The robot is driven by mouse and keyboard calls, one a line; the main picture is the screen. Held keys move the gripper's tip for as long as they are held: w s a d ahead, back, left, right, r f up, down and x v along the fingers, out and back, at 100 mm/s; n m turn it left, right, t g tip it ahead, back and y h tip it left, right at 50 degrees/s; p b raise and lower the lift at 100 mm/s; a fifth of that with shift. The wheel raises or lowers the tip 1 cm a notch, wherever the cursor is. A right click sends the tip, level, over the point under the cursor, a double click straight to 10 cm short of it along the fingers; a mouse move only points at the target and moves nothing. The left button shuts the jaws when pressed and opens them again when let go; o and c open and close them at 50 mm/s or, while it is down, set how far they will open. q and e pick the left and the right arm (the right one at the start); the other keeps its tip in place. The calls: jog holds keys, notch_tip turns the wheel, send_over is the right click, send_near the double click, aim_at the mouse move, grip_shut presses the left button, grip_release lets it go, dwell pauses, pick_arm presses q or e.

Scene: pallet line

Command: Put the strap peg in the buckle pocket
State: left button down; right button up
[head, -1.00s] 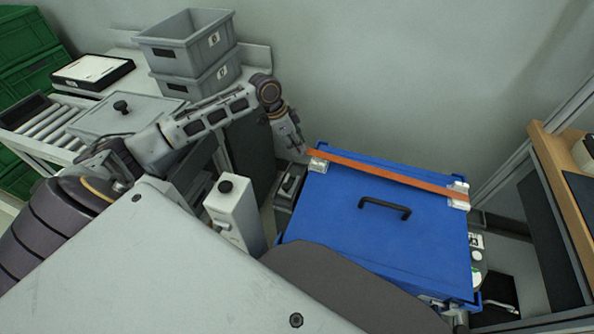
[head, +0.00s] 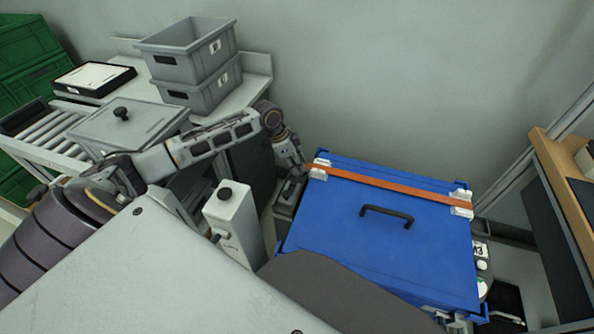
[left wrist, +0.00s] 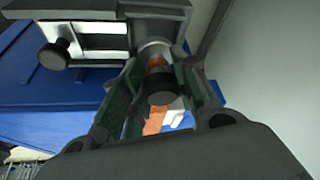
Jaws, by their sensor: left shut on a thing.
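My left gripper (head: 299,177) is at the left end of the blue case (head: 370,250), beside the white corner piece (head: 320,168) where the orange strap (head: 390,184) comes over the edge. In the left wrist view its fingers (left wrist: 163,98) are shut on the strap peg (left wrist: 162,82), a dark round piece with orange strap (left wrist: 155,120) by it. A dark grey housing (head: 284,206) stands beside the case, just below the gripper. A grey frame with a black knob (left wrist: 53,55) lies close by the peg in the left wrist view. I cannot tell whether the peg is inside the pocket.
A white box with a black knob (head: 230,222) stands left of the housing. Grey bins (head: 190,50) stand on the bench behind my left arm. A wooden-topped bench (head: 570,165) is on the right. The case has a black handle (head: 386,213) on top.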

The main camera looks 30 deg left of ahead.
pick_arm(q)
jog(key=shift+f, duration=0.95)
jog(key=shift+f+b, duration=0.4)
jog(key=shift+f, duration=0.5)
pick_arm(e)
jog(key=shift+w+a+r, duration=0.1)
jog(key=shift+a+r, duration=0.1)
jog(key=shift+r, duration=0.35)
jog(key=shift+w+a+r, duration=0.1)
jog(key=shift+a+r, duration=0.1)
jog(key=shift+r, duration=0.35)
pick_arm(q)
jog(key=c, duration=1.4)
grip_release()
jog(key=shift+f, duration=0.1)
pick_arm(e)
jog(key=shift+f, duration=0.15)
